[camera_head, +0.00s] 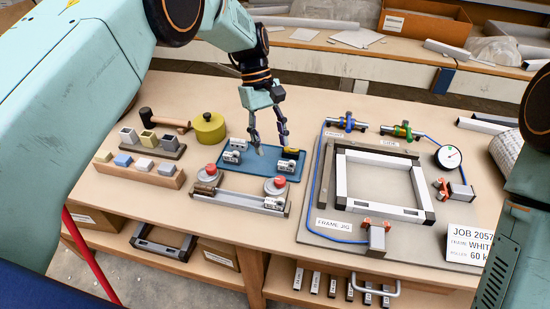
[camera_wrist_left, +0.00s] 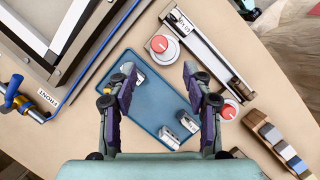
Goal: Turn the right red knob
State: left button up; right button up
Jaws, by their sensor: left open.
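Two red knobs on round grey bases stand near the front of the table. The right red knob (camera_head: 276,184) is beside the right end of a pale bar fixture; the left red knob (camera_head: 208,171) is near its left end. In the left wrist view the right knob (camera_wrist_left: 160,43) lies beyond and between the fingertips, and the left knob (camera_wrist_left: 228,111) is partly beside the finger at right. My left gripper (camera_head: 270,146) is open and empty above the blue tray, behind the right knob and apart from it. It also shows in the wrist view (camera_wrist_left: 159,72). My right gripper is out of view.
The blue tray (camera_head: 234,172) holds metal parts. The pale bar fixture (camera_head: 238,199) runs by the knobs. The frame jig (camera_head: 385,184) lies to the right, with a dial gauge (camera_head: 448,156).

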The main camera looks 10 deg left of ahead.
pick_arm(q)
jog(key=shift+v, duration=1.35)
